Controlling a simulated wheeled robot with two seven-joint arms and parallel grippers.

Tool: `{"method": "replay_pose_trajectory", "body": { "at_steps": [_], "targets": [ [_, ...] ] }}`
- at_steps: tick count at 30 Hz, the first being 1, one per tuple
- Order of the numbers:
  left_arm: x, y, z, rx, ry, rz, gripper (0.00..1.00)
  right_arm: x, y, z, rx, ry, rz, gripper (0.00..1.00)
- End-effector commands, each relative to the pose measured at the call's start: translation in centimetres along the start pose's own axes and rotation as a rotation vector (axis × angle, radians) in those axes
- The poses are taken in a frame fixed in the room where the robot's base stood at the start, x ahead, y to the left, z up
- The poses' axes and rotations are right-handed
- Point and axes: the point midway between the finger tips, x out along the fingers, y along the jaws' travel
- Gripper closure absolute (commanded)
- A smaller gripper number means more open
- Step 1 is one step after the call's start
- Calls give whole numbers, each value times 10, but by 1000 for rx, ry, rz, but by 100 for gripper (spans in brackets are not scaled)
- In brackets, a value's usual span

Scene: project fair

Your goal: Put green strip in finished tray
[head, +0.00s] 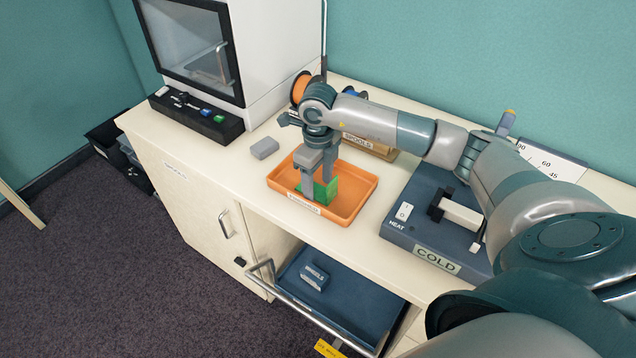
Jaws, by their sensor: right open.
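The green strip (328,191) is inside the orange tray (361,181), near its middle. The tray sits on the cabinet top, and the small label on its front is too small to read surely. My right gripper (319,192) points down into the tray with its fingers open beside the strip. One finger hides part of the strip, so I cannot tell whether they touch. My left gripper is not in view.
A blue unit marked COLD (392,225) stands right of the tray, and a grey block (265,148) lies left of it. A white machine (285,50) and spools (301,88) stand behind. An open drawer (345,312) juts out below.

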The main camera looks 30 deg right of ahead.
Motion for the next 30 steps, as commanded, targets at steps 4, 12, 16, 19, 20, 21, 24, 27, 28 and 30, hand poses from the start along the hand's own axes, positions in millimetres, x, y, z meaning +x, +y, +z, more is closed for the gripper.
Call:
{"method": "replay_pose_trajectory", "body": {
  "at_steps": [4,12,16,19,20,21,24,27,28,30],
  "targets": [
    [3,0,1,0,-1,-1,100,-8,-1,1,0,-2,-2,43],
    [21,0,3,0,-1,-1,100,-48,0,1,-2,-5,-2,43],
    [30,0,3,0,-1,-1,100,-72,0,1,0,-6,-2,43],
    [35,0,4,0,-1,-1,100,-90,0,1,-1,-5,-2,43],
    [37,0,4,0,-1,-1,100,-95,0,1,-1,-4,-2,43],
    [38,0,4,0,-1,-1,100,-100,0,1,0,-4,-1,43],
    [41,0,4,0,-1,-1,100,-111,0,1,0,-2,-1,43],
    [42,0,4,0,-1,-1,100,-118,0,0,0,-2,0,43],
    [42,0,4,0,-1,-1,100,-119,0,0,0,-1,-1,43],
    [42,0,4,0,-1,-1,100,-121,0,0,0,0,-1,43]
  ]
}}
